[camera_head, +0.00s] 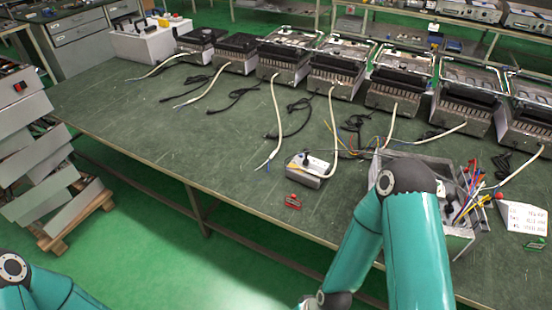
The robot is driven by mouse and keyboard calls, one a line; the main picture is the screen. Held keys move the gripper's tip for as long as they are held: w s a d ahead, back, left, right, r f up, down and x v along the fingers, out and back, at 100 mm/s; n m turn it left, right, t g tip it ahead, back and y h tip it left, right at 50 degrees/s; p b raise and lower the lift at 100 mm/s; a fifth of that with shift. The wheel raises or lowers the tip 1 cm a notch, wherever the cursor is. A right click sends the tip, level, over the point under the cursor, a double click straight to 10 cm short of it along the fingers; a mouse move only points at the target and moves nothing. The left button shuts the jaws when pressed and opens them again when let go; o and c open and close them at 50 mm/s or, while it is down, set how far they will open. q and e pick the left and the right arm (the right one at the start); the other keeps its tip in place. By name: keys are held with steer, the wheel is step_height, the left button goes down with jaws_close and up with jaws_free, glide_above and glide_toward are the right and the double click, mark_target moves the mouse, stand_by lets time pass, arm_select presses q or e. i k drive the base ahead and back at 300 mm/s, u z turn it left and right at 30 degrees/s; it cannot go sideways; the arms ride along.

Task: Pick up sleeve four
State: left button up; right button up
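No part in view carries a label that marks it as sleeve four. Several pale, sleeve-like cables run forward from the metal heating units, among them one in the middle (276,118), one to its right (333,124) that reaches a small white box (308,168), and one at the left (205,90). My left arm shows only at the bottom left corner and my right arm bends across the bottom right. Both grippers are outside the picture. My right arm hides part of the table's front right.
The heating units (336,82) stand in a row along the back of the green table (150,125). An open metal box (462,240) with coloured-handled tools stands behind my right arm. A red item (293,202) and a white sign (524,218) lie nearby. The table's front left is clear.

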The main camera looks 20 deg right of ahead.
mark_target(308, 171)
steer(key=u, duration=0.05)
steer(key=i, duration=1.6)
steer(key=z, duration=0.45)
